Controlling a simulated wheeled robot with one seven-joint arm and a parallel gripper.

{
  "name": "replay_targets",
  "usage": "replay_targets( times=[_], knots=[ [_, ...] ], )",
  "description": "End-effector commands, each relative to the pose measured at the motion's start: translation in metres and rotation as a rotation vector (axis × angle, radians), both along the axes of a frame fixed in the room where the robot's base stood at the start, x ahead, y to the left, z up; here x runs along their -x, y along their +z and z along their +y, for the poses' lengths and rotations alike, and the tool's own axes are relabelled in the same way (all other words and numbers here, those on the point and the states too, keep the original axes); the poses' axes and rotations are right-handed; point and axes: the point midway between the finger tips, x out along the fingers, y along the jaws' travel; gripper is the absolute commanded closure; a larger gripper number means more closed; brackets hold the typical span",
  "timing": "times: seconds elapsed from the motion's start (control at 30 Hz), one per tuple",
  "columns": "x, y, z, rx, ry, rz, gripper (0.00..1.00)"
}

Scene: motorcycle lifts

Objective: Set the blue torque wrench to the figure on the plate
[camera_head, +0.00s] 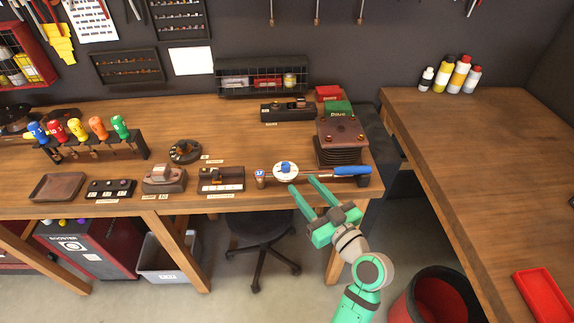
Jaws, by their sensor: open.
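The blue torque wrench lies along the front edge of the wooden bench, with its blue handle (352,171) at the right. A round white dial with a blue centre (285,170) sits on its shaft. The left end rests by a small brown post (260,180) with a blue mark. My gripper (303,184) is open, with its two green fingers pointing up at the wrench between dial and handle. I cannot tell whether they touch it. Several small label plates, such as one (220,196) below a dark box, lie on the bench; their figures are too small to read.
A dark ribbed block (340,142) stands right behind the handle. A dark box (222,180) stands left of the wrench. A rack of coloured screwdrivers (92,145) is farther left. A stool (262,235) is under the bench; a red bin (437,298) stands at lower right.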

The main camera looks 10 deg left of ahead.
Motion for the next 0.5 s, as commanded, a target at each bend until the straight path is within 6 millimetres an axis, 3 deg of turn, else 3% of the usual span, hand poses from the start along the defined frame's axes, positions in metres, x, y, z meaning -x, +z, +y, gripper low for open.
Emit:
replay_targets(
  times=[0.5],
  knots=[
    [-0.057,0.000,0.057,0.000,-0.001,0.001,0.60]
  ],
)
